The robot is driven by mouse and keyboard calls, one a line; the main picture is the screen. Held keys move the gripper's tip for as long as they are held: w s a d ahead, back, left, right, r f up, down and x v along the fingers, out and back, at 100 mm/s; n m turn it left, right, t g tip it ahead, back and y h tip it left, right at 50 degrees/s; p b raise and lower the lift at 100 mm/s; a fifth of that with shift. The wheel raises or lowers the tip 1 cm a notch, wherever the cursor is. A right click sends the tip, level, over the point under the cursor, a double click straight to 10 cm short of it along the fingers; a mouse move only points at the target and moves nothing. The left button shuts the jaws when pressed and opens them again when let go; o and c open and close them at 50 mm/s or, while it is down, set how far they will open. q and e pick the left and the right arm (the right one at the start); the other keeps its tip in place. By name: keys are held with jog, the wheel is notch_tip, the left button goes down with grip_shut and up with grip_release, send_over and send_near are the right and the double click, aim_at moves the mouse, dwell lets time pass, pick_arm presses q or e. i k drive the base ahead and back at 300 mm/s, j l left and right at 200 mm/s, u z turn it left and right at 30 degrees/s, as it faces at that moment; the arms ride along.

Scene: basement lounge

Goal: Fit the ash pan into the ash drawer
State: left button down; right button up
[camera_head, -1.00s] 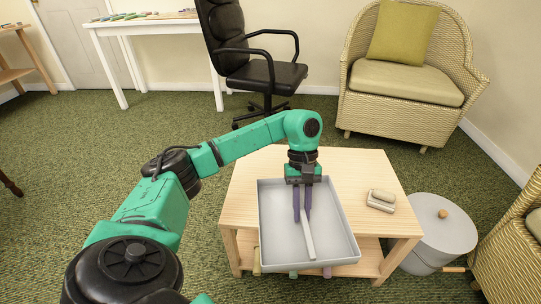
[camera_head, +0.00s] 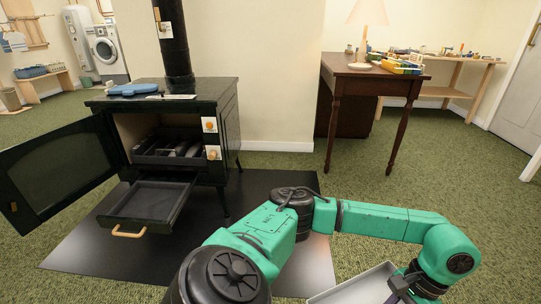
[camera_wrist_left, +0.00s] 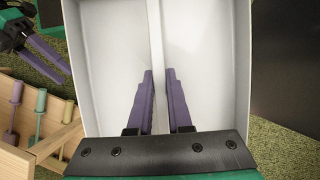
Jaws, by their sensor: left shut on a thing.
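The ash pan (camera_head: 350,289) is a pale grey shallow tray with a central divider; only part of it shows at the bottom right of the head view. In the left wrist view the pan (camera_wrist_left: 205,45) fills the middle. My left gripper (camera_wrist_left: 158,78) is shut on the pan's divider. The black ash drawer (camera_head: 150,201) is pulled out, low on the front of the stove (camera_head: 190,98), and looks empty. It has a wooden handle. My right gripper (camera_wrist_left: 42,50) shows at the upper left of the left wrist view; its finger gap is unclear.
The stove's door (camera_head: 58,165) stands open to the left, above the drawer. A black floor plate (camera_head: 100,253) lies under the stove. A wooden holder (camera_wrist_left: 48,142) with several coloured handles is left of the pan. A desk (camera_head: 375,80) stands behind.

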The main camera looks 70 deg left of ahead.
aim_at(151, 205)
jog(key=j+u, duration=0.7)
jog(key=u, duration=0.25)
jog(key=i+j+u, duration=0.1)
jog(key=j+u, duration=0.2)
jog(key=u, duration=0.15)
jog(key=i+j+u, duration=0.15)
jog(key=j+u, duration=0.15)
jog(key=u, duration=0.15)
jog(key=i+j+u, duration=0.15)
jog(key=u, duration=0.3)
jog(key=j, duration=0.05)
